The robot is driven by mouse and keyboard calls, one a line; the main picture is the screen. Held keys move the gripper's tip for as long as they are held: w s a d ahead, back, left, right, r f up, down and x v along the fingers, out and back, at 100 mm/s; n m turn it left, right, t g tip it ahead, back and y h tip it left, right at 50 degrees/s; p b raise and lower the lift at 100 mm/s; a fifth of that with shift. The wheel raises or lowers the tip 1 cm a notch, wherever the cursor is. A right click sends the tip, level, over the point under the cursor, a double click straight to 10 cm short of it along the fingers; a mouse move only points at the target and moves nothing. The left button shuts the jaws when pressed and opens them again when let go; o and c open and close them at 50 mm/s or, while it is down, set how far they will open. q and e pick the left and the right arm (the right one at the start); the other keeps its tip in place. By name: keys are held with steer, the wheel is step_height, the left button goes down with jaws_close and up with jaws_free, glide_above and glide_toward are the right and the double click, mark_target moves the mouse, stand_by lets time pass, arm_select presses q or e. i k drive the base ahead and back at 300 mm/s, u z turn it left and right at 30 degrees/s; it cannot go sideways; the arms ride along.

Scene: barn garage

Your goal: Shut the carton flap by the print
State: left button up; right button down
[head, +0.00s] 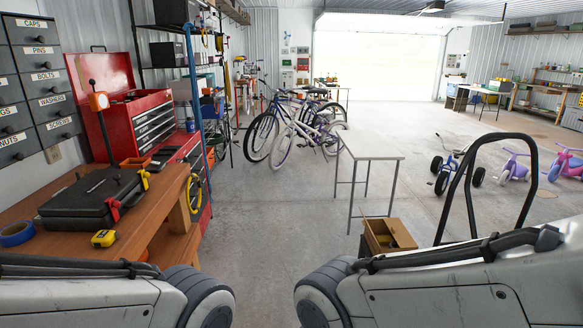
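A brown carton (378,247) stands low behind my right arm, right of the picture's middle. Its top looks open, with the dark inside showing at the left and a lighter tan panel, perhaps a flap, at the right. Its lower part is hidden by my arm. It is too small to make out any print. White links of both my arms fill the bottom left and bottom right corners. Neither gripper is in view, so I cannot see whether they hold anything.
A black hoop handle (467,190) rises right of the carton. A small table (372,145) stands behind it. At left, a wooden bench (150,215) bears a black case (92,198), blue tape and a yellow tape measure. Bikes stand further back. The middle floor is clear.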

mark_target(364, 221)
steer(key=i, duration=2.1)
steer(key=z, duration=1.05)
steer(key=i, duration=0.5)
steer(key=z, duration=0.05)
